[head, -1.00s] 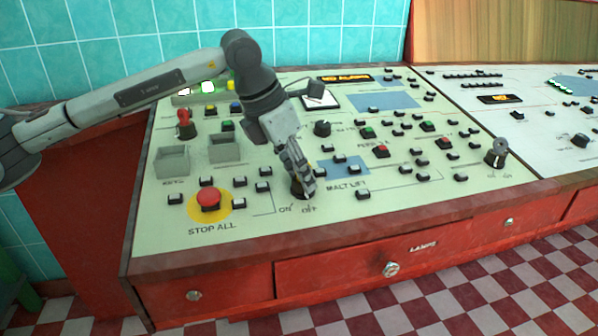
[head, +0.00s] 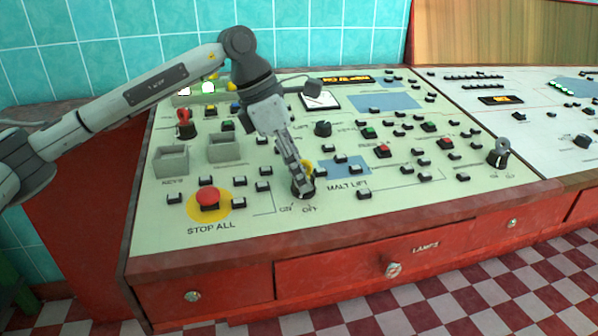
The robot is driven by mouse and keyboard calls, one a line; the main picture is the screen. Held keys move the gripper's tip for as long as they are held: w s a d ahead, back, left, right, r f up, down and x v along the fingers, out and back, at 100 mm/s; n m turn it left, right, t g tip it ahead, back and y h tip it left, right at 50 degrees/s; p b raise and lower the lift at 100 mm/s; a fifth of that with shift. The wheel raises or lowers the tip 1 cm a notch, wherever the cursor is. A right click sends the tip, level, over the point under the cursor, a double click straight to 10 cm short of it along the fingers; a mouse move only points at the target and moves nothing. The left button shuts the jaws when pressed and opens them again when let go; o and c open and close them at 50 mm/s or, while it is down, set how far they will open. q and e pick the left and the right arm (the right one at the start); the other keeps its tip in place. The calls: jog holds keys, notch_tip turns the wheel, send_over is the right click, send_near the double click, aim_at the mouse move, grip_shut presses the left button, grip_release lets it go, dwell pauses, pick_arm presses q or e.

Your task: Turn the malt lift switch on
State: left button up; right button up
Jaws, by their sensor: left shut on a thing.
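The malt lift switch (head: 303,194) is a dark rotary knob on the pale control panel, left of the printed MALT LIFT label, with ON and OFF printed just below it. My left gripper (head: 299,186) reaches down from the upper left and is shut on the switch. Its fingers cover most of the knob, so I cannot tell which way the knob points. A small yellow patch shows just behind the fingers. My right gripper is not in view.
A red STOP ALL button (head: 208,197) on a yellow disc sits to the left of the switch. Small push buttons surround the switch. Two grey open boxes stand at the panel's left. Another rotary switch (head: 498,154) is at the right. Red drawers (head: 390,268) run below.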

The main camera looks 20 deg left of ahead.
pick_arm(q)
jog(key=shift+w+m+g, duration=0.2)
jog(key=shift+m+g, duration=0.4)
jog(key=shift+m, duration=1.6)
jog(key=o, duration=1.2)
jog(key=shift+c, duration=0.2)
jog(key=v, duration=1.2)
jog(key=shift+w+a, duration=0.15)
jog(key=shift+w, duration=0.05)
jog(key=shift+f, duration=0.1)
